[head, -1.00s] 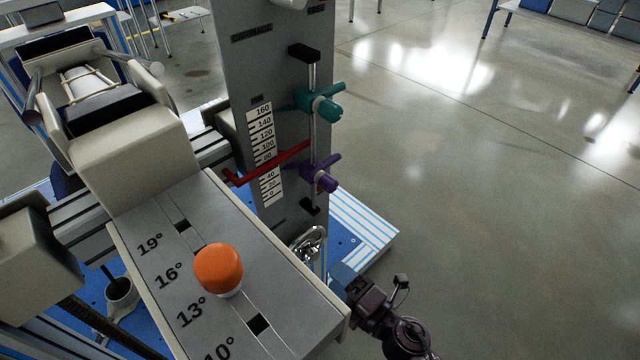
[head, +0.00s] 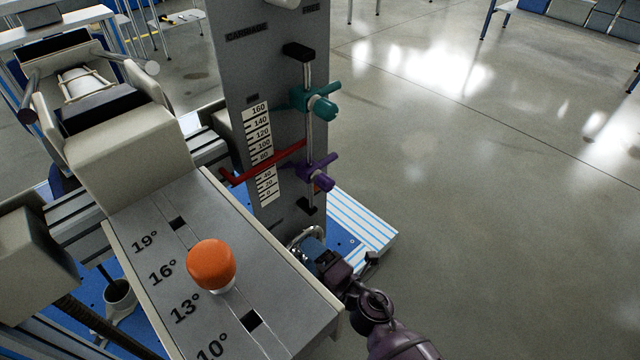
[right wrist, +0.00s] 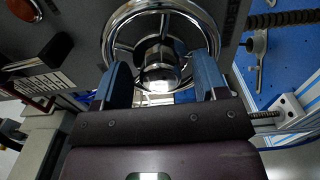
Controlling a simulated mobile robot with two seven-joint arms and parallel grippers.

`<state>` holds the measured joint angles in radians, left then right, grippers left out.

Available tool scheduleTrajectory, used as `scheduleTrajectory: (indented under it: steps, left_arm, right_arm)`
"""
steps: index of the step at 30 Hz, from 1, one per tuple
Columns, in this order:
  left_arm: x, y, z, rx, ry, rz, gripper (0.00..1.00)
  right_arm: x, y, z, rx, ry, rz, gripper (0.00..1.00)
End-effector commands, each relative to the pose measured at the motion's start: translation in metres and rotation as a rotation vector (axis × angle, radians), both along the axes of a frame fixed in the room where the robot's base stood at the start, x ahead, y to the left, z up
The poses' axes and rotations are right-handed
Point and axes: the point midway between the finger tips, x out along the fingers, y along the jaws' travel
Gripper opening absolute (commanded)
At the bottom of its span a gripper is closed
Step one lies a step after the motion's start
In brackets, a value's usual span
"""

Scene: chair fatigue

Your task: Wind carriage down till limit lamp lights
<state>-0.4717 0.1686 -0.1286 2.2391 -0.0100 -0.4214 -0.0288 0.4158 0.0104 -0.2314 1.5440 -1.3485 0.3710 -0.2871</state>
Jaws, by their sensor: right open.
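A chrome handwheel (head: 303,237) is low on the grey column (head: 235,70), partly hidden by my right gripper (head: 318,254). In the right wrist view its rim (right wrist: 113,27) and hub (right wrist: 160,60) show. The blue fingers of my right gripper (right wrist: 162,78) are open, one on each side of the hub; whether they touch it I cannot tell. A red pointer (head: 265,161) crosses the white scale (head: 257,130) between 80 and 40. A round orange-red lens (right wrist: 22,9), perhaps the limit lamp, is at the wrist view's upper left; I cannot tell if it is lit. My left gripper is out of view.
A teal clamp (head: 318,102) and a purple clamp (head: 318,174) sit on the column's rod. A grey angle panel (head: 175,265) with an orange knob (head: 211,264) stands left of my right arm. The floor (head: 480,210) to the right is clear.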

Motion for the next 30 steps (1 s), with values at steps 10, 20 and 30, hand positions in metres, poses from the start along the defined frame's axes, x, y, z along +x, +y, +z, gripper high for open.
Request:
scheduleTrajectory:
  steps: [10,20,30]
  left_arm:
    - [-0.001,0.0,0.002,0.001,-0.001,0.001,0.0]
    - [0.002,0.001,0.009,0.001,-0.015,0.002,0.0]
    - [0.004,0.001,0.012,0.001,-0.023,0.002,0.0]
  right_arm:
    - [0.002,0.002,0.006,0.006,-0.007,-0.005,0.66]
    - [-0.024,-0.02,0.005,0.004,-0.007,-0.002,0.66]
    - [-0.039,-0.033,0.004,0.004,-0.006,-0.002,0.66]
